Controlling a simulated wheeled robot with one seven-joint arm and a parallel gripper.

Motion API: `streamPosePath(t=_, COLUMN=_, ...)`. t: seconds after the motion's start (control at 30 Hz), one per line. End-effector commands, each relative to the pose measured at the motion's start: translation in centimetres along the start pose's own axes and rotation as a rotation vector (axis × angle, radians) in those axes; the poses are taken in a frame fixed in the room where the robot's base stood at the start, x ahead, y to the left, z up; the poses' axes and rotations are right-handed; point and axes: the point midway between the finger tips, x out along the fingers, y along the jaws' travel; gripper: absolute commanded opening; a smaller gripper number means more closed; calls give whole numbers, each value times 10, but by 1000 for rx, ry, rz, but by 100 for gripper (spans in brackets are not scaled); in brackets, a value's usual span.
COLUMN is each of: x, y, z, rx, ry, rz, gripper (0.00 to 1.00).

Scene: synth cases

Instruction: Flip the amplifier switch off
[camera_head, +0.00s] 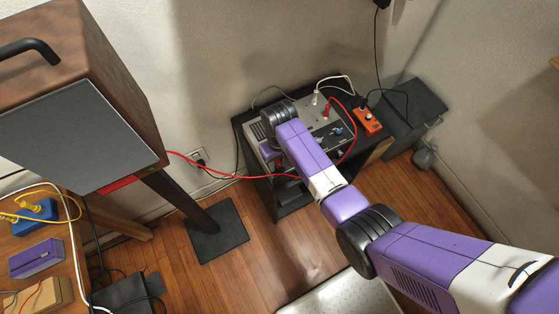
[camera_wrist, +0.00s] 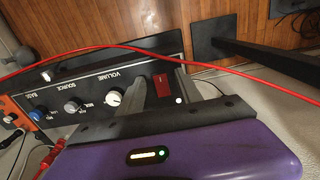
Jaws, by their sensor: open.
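The amplifier (camera_head: 345,115) is a grey-topped box on a black stand, partly hidden by my arm in the head view. In the wrist view its black front panel (camera_wrist: 90,84) shows tilted, with a white volume knob, other knobs and a red switch (camera_wrist: 163,81) at the right end. Whether the switch is on or off is unclear. My gripper (camera_wrist: 161,79) is open and empty, its grey fingers close to the panel on either side of the switch. Contact with the switch cannot be told. In the head view the gripper is mostly hidden behind my wrist.
A red cable (camera_wrist: 240,71) crosses the wrist view near the panel. An orange box (camera_head: 368,121) sits right of the amplifier. A large wooden speaker (camera_head: 85,75) stands at left on a post with a dark foot (camera_head: 222,240). Wooden floor is open before the stand.

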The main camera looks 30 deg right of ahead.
Motion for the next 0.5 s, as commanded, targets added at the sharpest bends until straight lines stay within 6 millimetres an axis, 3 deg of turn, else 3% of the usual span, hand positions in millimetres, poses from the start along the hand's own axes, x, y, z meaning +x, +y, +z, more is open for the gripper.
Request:
streamPosePath(t=0.27, x=2, y=0, z=0, rx=0, ry=0, rz=0, gripper=42)
streamPosePath(t=0.4, x=2, y=0, z=0, rx=0, ry=0, rz=0, gripper=14)
streamPosePath(t=0.5, x=2, y=0, z=0, rx=0, ry=0, rz=0, gripper=0)
